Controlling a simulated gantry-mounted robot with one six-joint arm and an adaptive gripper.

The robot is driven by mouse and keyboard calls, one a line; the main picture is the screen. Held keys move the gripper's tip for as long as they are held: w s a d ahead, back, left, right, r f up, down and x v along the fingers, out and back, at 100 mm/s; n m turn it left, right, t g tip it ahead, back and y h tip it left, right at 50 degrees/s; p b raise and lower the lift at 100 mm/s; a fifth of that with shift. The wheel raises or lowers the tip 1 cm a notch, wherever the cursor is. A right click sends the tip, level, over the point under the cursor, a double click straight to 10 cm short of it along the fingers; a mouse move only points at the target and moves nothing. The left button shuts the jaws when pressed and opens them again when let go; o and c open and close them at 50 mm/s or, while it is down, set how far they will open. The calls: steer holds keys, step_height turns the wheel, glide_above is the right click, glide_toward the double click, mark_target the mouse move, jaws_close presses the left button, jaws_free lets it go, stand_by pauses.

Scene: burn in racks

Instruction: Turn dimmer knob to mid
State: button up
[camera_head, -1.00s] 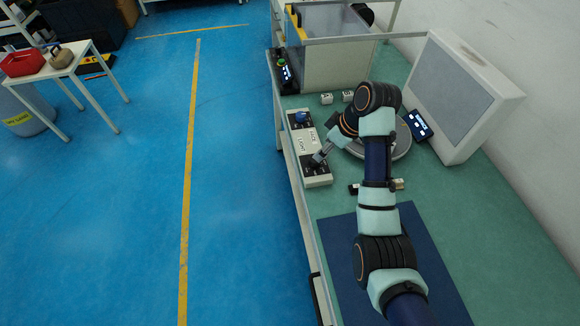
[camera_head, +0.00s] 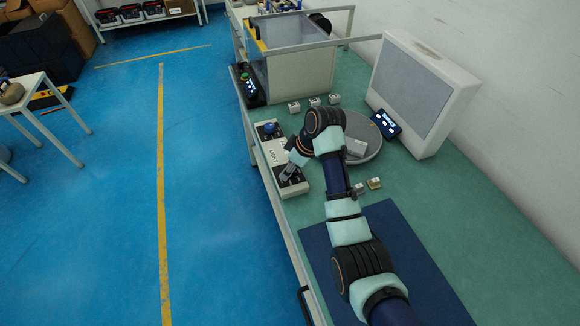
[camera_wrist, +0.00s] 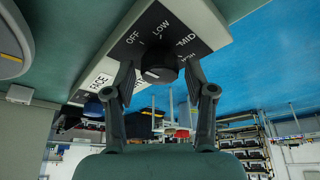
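The dimmer knob (camera_wrist: 160,64) is a round black knob on a black plate, with OFF, LOW, MID and a partly hidden last label around it. A white mark on its rim faces the camera; I cannot tell which setting it indicates. My gripper (camera_wrist: 161,72) has one finger on each side of the knob, tips close to its sides. Whether they touch it is unclear.
A blue knob (camera_head: 269,128) sits at the box's far end. A round grey dish (camera_head: 370,145), a small display (camera_head: 386,124) and a large white panel (camera_head: 420,85) stand to the right. Small white blocks (camera_head: 314,102) lie behind. A blue mat (camera_head: 415,240) lies in front.

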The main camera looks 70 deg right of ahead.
steer(key=c, duration=0.8)
